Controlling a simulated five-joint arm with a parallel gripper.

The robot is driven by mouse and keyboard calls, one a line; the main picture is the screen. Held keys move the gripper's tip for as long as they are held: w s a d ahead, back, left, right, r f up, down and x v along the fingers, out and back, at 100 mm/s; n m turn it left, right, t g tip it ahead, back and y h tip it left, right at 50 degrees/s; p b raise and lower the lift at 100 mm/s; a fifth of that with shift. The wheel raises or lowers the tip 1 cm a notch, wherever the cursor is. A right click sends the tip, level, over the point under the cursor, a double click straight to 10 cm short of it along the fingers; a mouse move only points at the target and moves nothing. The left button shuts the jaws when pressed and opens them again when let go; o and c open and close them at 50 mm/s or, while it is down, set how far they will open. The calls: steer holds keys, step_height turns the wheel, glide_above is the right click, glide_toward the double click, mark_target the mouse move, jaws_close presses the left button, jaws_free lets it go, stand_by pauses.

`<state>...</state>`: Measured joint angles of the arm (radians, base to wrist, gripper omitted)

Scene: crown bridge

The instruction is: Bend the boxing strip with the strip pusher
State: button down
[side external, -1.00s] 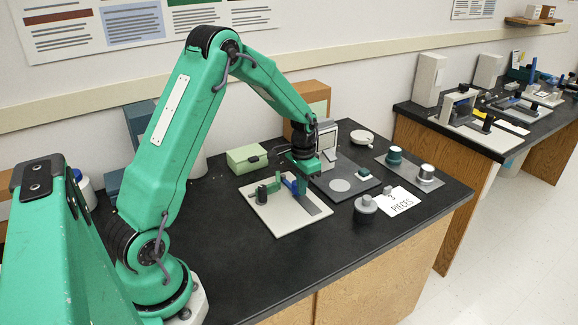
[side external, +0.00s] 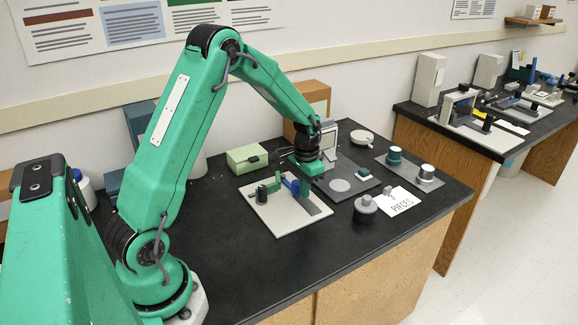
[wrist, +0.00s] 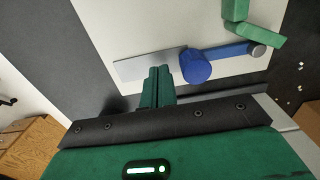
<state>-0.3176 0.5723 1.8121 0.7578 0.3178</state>
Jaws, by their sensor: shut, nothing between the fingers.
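My gripper (wrist: 160,72) is shut and empty. In the wrist view its two green fingers meet over the edge of a grey strip-shaped area (wrist: 133,70) on the pale board, just left of a blue round-ended lever (wrist: 196,67), which looks like the strip pusher. A narrow gap shows between fingers and lever. The lever reaches right to a grey knob (wrist: 257,49). An angled green piece (wrist: 260,28), perhaps the boxing strip, lies beyond it, cut off at the top. In the side view my arm's end is above the pale board (side external: 283,229); the blue part (side external: 292,186) is partly hidden.
A dark plate with a pale disc (side external: 340,185) lies right of the board. A grey round pot (side external: 365,205) and a paper sign (side external: 397,201) are near the front. A light green box (side external: 247,158) stands behind. The black tabletop (side external: 215,235) is clear at front left.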

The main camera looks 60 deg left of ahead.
step_height(320, 180, up, 7)
stand_by(1.1)
steer(key=s+d+r+t, duration=0.3)
steer(key=s+d+r, duration=0.5)
steer(key=r, duration=0.4)
steer(key=s+d+r+t, duration=0.1)
steer(key=s+d, duration=0.2)
steer(key=s, duration=0.3)
steer(key=s+d+r+t, duration=0.1)
steer(key=s+d, duration=0.2)
steer(key=s, duration=0.4)
steer(key=shift+s+d+r+t, duration=0.25)
steer(key=shift+s+r+t, duration=0.05)
steer(key=shift+r, duration=0.05)
